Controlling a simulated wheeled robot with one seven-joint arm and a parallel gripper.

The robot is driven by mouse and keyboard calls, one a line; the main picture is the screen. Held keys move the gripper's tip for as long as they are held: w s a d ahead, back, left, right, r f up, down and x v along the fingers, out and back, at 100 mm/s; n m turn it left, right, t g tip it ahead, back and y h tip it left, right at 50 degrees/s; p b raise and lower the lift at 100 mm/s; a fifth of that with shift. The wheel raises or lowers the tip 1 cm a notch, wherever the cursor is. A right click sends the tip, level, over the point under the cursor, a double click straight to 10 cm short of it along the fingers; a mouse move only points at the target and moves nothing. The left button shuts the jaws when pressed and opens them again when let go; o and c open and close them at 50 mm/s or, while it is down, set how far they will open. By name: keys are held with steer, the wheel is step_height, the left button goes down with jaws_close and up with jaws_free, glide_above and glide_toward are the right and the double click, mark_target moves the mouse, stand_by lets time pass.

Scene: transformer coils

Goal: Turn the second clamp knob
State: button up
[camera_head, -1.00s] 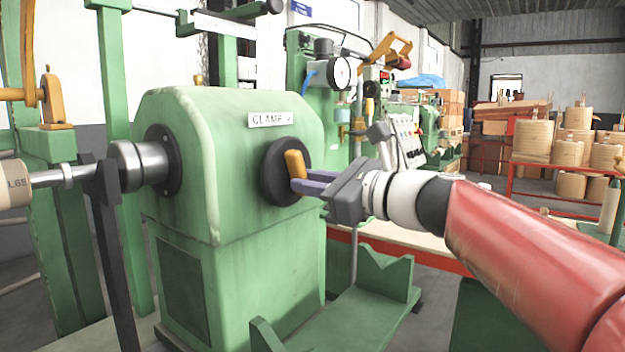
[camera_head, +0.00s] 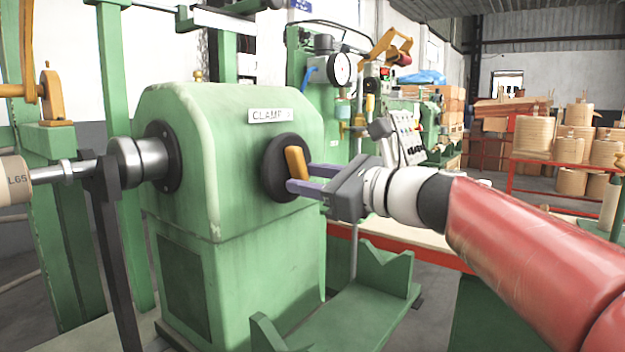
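The clamp knob is a round black disc (camera_head: 272,170) with a yellow-orange handle bar (camera_head: 296,163) across it, on the face of a green machine housing (camera_head: 215,200). A white label reading "CLAMP" (camera_head: 271,116) sits above it; its last character is hard to read. The handle bar is tilted, its upper end leaning left. My gripper (camera_head: 298,176) is at the knob from the right, its two purple-grey fingers spread apart. One finger is above and right of the bar's lower part, the other just below its lower end. I cannot tell whether either touches it.
A steel shaft (camera_head: 140,160) leaves the housing's left side toward a dark upright support (camera_head: 108,250). A green V-notched bracket (camera_head: 385,275) stands below my gripper. Behind are a gauge (camera_head: 340,68), a control panel (camera_head: 410,140) and a red-edged bench.

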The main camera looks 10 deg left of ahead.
steer(key=b+v, duration=0.1)
steer(key=v, duration=0.7)
steer(key=shift+a, duration=0.1)
steer(key=s+d+f+n+h, duration=0.5)
steer(key=s+d+f+n, duration=0.1)
steer(key=f, duration=0.5)
steer(key=s+d+f+n+h, duration=0.6)
steer(key=d+f, duration=0.2)
steer(key=f, duration=0.3)
steer(key=s+d+f+n+g+h, duration=0.1)
steer(key=s+d+f+n+h, duration=0.4)
steer(key=d+f, duration=0.3)
step_height(320, 180, down, 3)
steer(key=shift+s+n+h, duration=0.3)
steer(key=shift+s+n, duration=0.2)
steer(key=shift+n, duration=0.3)
steer(key=shift+a, duration=0.1)
